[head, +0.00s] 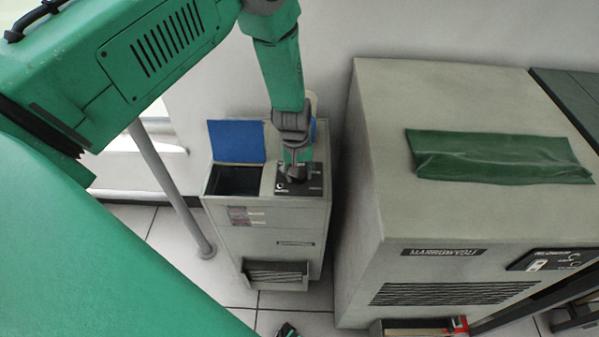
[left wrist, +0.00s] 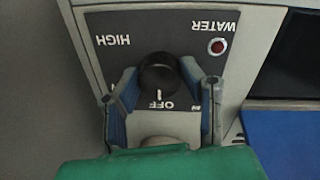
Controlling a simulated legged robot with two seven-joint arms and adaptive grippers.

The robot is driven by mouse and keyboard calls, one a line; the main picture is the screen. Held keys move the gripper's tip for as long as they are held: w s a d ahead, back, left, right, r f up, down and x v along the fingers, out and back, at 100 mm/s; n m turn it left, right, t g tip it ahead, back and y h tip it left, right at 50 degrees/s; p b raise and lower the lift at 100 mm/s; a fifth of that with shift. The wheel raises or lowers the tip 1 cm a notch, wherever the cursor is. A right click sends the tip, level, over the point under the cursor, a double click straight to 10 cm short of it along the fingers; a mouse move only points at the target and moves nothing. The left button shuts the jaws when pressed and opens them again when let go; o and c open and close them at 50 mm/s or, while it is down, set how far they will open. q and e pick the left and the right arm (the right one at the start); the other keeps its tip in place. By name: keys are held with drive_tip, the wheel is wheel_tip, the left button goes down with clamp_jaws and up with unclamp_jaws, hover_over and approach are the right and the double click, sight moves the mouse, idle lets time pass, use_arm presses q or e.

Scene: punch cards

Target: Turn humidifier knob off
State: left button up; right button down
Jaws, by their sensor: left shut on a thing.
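The humidifier (head: 262,229) is a light grey cabinet on the floor in the head view, with a dark control panel (head: 314,183) on top. In the left wrist view the black round knob (left wrist: 159,73) sits on the panel, whose words HIGH, OFF and WATER appear upside down. A white mark lies between the knob and the word OFF; I cannot tell whether it belongs to the knob. My left gripper (left wrist: 162,88) is shut on the knob, one finger on each side. It also reaches down onto the panel in the head view (head: 297,172), hiding most of the knob.
A blue lid (head: 237,142) stands open over a dark opening beside the panel. A red light (left wrist: 218,46) is near WATER. A larger grey cabinet (head: 445,215) with a green cloth (head: 498,157) stands close on the right. A grey pole (head: 170,185) is left.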

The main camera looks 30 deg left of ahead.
use_arm(q)
drive_tip(key=shift+w+a+r, duration=0.1)
drive_tip(key=shift+w+r, duration=0.1)
drive_tip(key=shift+w, duration=0.15)
drive_tip(key=o, duration=1.1)
drive_tip(key=shift+o, duration=0.2)
drive_tip(key=shift+s+f, duration=0.15)
wheel_tip(320, 180, up, 12)
drive_tip(key=shift+s+a, duration=0.25)
